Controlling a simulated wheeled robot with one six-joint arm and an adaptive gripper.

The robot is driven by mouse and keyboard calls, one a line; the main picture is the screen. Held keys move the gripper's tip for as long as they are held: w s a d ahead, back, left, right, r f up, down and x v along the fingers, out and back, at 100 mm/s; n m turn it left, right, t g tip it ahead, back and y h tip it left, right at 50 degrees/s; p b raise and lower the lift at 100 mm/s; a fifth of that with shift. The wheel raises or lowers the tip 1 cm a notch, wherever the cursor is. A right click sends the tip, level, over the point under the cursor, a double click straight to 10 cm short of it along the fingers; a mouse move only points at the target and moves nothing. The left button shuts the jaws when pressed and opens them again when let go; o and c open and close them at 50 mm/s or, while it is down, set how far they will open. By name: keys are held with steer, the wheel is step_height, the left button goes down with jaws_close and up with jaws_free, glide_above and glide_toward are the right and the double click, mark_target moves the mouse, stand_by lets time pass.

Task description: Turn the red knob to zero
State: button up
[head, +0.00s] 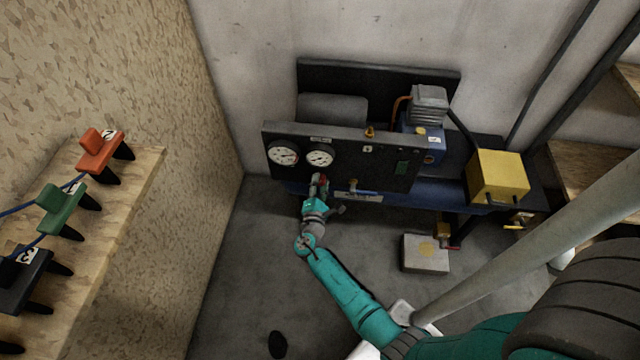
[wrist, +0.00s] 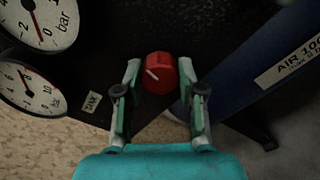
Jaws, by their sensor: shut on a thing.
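The red knob (wrist: 160,73) sits on the dark front panel (head: 385,170), with a white pointer line on its face running toward the left in the wrist view. My gripper (wrist: 160,78) has one finger on each side of the knob and is shut on it. In the head view my gripper (head: 319,184) is at the panel just below the gauges, and it hides most of the knob. Two round white gauges, the left gauge (head: 284,152) and the right gauge (head: 320,157), are above the knob. The wrist view shows the upper gauge (wrist: 40,18) partly cut off.
A blue-handled valve (head: 358,187) sits close to the right of my gripper. A yellow box (head: 498,176) and a pale block (head: 426,253) are further right. A wooden shelf with colored clamps (head: 102,150) stands at left. The grey floor between is mostly clear.

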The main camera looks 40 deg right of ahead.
steer(key=shift+n, duration=1.5)
steer(key=o, duration=1.1)
steer(key=shift+o, duration=0.2)
steer(key=v, duration=1.2)
